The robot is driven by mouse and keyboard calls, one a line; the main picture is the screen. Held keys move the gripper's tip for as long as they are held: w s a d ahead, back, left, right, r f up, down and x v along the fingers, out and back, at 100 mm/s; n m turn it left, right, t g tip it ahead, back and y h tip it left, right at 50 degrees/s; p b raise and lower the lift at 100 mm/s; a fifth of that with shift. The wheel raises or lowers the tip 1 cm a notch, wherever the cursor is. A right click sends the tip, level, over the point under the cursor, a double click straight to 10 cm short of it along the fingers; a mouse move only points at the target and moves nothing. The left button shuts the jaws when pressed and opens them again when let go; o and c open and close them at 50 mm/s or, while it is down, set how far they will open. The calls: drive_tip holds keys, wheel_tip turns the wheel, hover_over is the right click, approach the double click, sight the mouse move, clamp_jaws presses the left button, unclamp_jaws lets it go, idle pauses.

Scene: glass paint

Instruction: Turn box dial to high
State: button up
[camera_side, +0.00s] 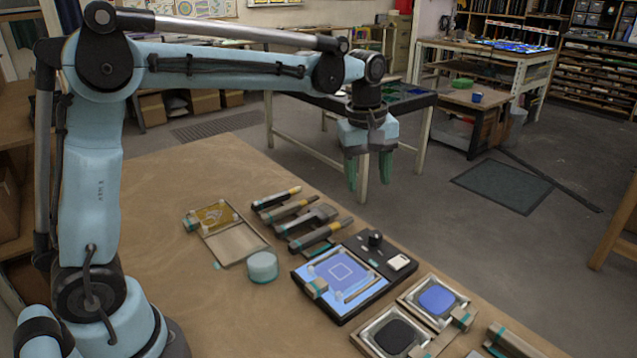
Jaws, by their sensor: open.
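A black box (330,312) with a blue top panel lies on the brown table, right of the middle. Its black dial (375,239) stands up at the box's far end, beside a white block (399,262). The dial's setting is too small to read. My gripper (369,182) has green fingers pointing down and is open and empty. In the picture it hangs above the dial, clearly apart from it.
Several tools (300,218) lie left of the box, near the table's far edge. A hinged case (232,240) and a pale blue round pot (262,266) are further left. Framed trays with a blue pad (437,300) and a black pad (395,336) lie to the right. The left of the table is clear.

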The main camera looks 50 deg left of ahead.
sight(375, 234)
drive_tip(key=w+f+n, duration=0.1)
drive_tip(key=f, duration=0.4)
drive_tip(key=w+f+n+g, duration=0.1)
drive_tip(key=f, duration=0.3)
drive_tip(key=w+f+n, duration=0.1)
drive_tip(key=f, duration=0.4)
drive_tip(key=shift+w+d+f, duration=0.2)
drive_tip(key=shift+d+f, duration=0.05)
drive_tip(key=shift+f, duration=0.1)
drive_tip(key=c, duration=1.1)
drive_tip(key=shift+o, duration=0.2)
